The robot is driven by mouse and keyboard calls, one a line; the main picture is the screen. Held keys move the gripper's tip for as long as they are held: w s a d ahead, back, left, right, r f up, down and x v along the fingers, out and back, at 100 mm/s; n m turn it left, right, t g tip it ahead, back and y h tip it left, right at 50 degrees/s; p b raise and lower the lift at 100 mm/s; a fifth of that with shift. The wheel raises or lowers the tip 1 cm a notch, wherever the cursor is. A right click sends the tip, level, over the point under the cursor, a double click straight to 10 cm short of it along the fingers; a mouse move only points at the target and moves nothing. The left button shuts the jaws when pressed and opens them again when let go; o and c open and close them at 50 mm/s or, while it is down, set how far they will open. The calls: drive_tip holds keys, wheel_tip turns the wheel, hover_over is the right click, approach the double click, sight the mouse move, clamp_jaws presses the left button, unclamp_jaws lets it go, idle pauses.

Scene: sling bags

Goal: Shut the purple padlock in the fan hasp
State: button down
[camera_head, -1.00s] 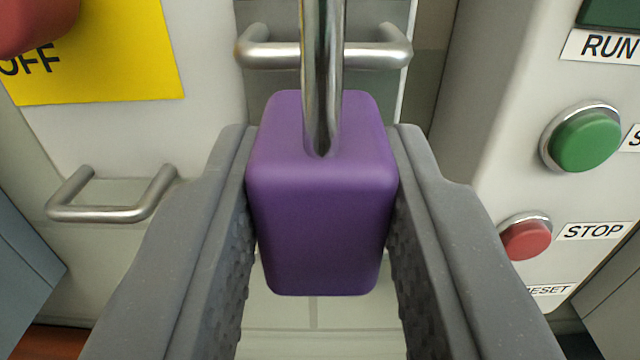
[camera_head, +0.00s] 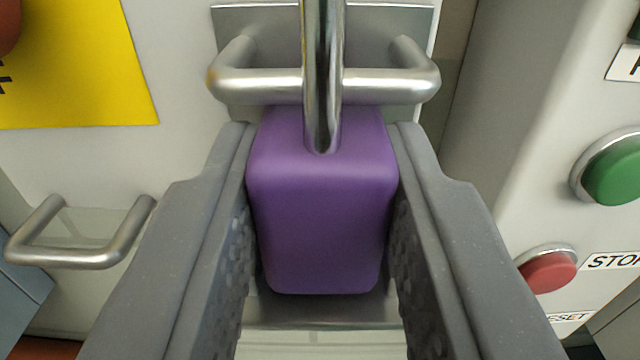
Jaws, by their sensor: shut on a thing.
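My gripper (camera_head: 322,215) is shut on the body of the purple padlock (camera_head: 322,220), one grey finger on each side. The padlock is upright, and its steel shackle (camera_head: 322,60) rises from the top and leaves the picture at the upper edge. A metal staple (camera_head: 270,86) on a plate (camera_head: 365,20) lies straight ahead, its bar crossing behind the shackle near the padlock's top. I cannot tell whether the shackle is through the staple or only in front of it. The shackle's upper end is out of view. No label for the fan shows.
A second metal loop (camera_head: 80,250) is on the pale panel at the left, below a yellow plate (camera_head: 80,70). At the right, a box carries a green button (camera_head: 615,170) and a red button (camera_head: 548,270).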

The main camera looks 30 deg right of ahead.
drive_tip(key=shift+f, duration=0.15)
idle(0.5)
drive_tip(key=shift+c, duration=2.1)
unclamp_jaws()
drive_tip(key=b+v, duration=0.1)
drive_tip(key=v, duration=0.6)
